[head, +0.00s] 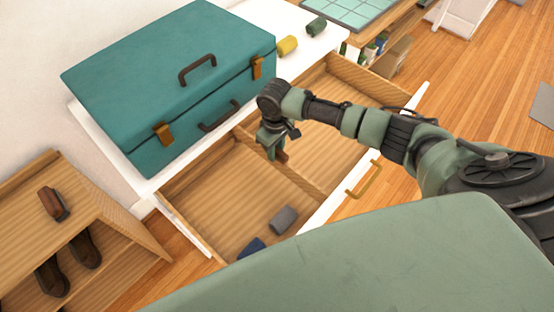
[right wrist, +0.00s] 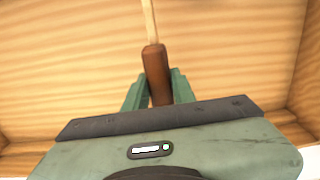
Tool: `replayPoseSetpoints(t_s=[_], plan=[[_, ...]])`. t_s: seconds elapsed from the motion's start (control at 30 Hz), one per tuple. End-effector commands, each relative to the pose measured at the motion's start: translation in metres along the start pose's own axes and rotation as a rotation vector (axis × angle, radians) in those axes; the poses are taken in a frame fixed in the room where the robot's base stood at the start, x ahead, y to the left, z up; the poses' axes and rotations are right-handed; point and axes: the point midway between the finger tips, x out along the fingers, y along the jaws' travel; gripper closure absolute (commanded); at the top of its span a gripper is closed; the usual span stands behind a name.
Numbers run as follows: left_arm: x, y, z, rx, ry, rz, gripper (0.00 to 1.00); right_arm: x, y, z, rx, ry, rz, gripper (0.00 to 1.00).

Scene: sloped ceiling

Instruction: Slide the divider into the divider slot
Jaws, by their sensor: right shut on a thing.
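The divider (head: 303,181) is a thin wooden board with a brown grip. It stands on edge across the open drawer (head: 228,200), parting it into a left and a right section. My right gripper (head: 273,150) is over the middle of the drawer, shut on the brown grip. In the right wrist view the grip (right wrist: 156,75) sits between the green fingers (right wrist: 157,92), and the divider's thin edge (right wrist: 149,22) runs away from it. The divider slot is hidden, and I cannot tell how deep the board sits. My left gripper is out of view.
A grey item (head: 283,219) and a dark blue item (head: 252,247) lie in the left section. A teal toolbox (head: 170,75) stands on the white top behind, beside a yellow roll (head: 287,46) and a green roll (head: 316,27). A shoe shelf (head: 110,215) is at left.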

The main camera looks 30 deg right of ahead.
Motion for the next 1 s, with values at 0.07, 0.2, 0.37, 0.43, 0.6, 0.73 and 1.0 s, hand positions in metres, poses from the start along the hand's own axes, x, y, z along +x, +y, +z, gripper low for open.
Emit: replayPoseSetpoints(t_s=[0.07,0.2,0.37,0.43,0.6,0.73,1.0], plan=[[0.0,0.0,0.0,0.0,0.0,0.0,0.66,0.0,0.0,0.0,0.0,0.0,0.0,1.0],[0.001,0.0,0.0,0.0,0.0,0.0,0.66,0.0,0.007,0.0,0.001,0.0,0.0,1.0],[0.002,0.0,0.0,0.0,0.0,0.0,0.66,0.0,0.02,0.0,0.001,0.0,0.001,1.0],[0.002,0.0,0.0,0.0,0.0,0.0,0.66,0.0,0.026,0.0,0.002,0.0,0.001,1.0],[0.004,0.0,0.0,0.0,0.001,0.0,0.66,0.001,0.04,0.0,0.002,0.0,0.001,1.0],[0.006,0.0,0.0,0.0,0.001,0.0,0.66,0.001,0.05,0.0,0.002,0.0,0.0,1.0],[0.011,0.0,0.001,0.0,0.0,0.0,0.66,0.001,0.072,0.0,0.001,0.0,0.002,1.0]])
